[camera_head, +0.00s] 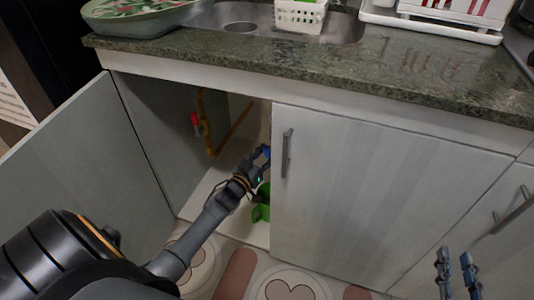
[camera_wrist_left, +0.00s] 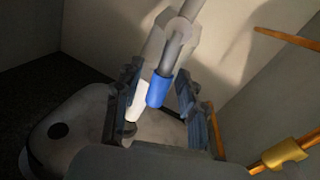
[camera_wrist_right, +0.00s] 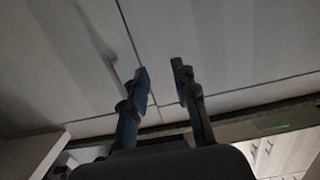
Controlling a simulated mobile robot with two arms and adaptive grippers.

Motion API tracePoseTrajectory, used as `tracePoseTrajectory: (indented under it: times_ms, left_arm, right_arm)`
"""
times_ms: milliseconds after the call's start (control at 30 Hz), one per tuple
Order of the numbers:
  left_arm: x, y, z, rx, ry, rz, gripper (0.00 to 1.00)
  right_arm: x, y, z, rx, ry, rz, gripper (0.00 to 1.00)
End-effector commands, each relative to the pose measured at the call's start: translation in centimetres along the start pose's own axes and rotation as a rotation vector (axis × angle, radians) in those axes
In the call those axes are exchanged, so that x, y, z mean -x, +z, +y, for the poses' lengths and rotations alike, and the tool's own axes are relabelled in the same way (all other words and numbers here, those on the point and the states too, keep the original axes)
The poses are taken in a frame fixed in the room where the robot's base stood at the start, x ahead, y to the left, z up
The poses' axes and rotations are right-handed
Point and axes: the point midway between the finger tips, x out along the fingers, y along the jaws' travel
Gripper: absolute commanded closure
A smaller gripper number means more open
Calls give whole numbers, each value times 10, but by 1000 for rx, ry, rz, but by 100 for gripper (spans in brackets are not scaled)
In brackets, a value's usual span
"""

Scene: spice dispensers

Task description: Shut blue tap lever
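The blue tap lever (camera_wrist_left: 158,90) hangs from a grey pipe fitting inside the cabinet, with a white piece (camera_wrist_left: 137,100) beside it. In the left wrist view it lies between the fingers of my left gripper (camera_wrist_left: 155,100), which are apart with a gap on each side. In the head view my left gripper (camera_head: 258,160) reaches into the open cabinet, and a bit of the blue lever (camera_head: 266,151) shows at its tips. My right gripper (camera_head: 458,275) is open and empty before the closed doors; it also shows in the right wrist view (camera_wrist_right: 160,75).
A red tap lever (camera_head: 195,121) sits on a yellow pipe (camera_head: 207,130) at the cabinet's left wall. A green object (camera_head: 261,205) stands on the cabinet floor below my left gripper. The left door (camera_head: 80,160) is open; the right door (camera_head: 370,190) is closed.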

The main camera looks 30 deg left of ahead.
Motion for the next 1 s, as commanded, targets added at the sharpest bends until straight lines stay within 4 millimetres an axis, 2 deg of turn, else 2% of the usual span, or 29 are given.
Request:
tracePoseTrajectory:
  times_ms: [33, 167, 200, 667, 1000]
  left_arm:
    - [0, 0, 0, 0, 0, 0, 70]
    - [0, 0, 0, 0, 0, 0, 97]
    - [0, 0, 0, 0, 0, 0, 100]
    - [1, 0, -2, 31, 2, 7, 100]
    - [4, 3, -14, 238, 8, 46, 100]
  right_arm:
    - [0, 0, 0, 0, 0, 0, 72]
    - [0, 0, 0, 0, 0, -1, 72]
    - [0, 0, 0, 0, 0, -1, 72]
    - [0, 1, 0, 0, 1, -10, 72]
    - [2, 12, 2, 0, 4, -67, 72]
